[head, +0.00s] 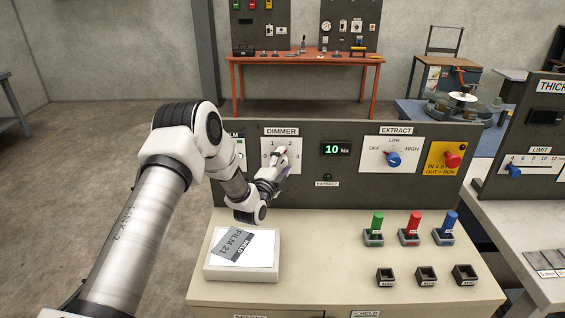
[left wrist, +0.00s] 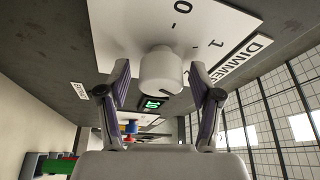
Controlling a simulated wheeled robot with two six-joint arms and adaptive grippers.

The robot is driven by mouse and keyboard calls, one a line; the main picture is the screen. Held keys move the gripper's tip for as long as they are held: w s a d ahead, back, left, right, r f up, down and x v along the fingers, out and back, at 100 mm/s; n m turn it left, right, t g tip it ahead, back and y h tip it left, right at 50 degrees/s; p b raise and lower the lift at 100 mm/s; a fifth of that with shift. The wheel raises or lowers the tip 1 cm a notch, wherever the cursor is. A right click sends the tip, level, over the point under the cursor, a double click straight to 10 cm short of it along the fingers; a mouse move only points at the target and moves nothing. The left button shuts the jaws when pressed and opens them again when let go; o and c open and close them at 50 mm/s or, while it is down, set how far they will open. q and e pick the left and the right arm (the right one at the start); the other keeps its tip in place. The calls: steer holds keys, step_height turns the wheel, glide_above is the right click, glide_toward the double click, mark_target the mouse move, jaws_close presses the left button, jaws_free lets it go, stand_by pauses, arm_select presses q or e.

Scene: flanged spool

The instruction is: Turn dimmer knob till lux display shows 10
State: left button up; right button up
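The dimmer panel (head: 294,148) is a white plate on the dark board, with numbers around it. The lux display (head: 335,149) reads 10 in green, and its green digits also show in the left wrist view (left wrist: 153,104). The dimmer knob (left wrist: 161,76) is a white cylinder; in the head view my left gripper (head: 276,166) covers it. In the left wrist view my left gripper (left wrist: 159,74) is open, with one finger on each side of the knob and a visible gap to it on both sides. My right gripper is not in view.
To the right are the extract dial (head: 393,159) and a red button on a yellow plate (head: 446,157). A white film tray (head: 241,274) sits below my left arm. Colored handles (head: 410,228) and small black sockets (head: 426,276) stand on the right of the bench.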

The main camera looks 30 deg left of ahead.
arm_select(q)
steer(key=shift+s, duration=0.1)
steer(key=v, duration=1.1)
steer(key=shift+s, duration=0.35)
steer(key=shift+f, duration=0.1)
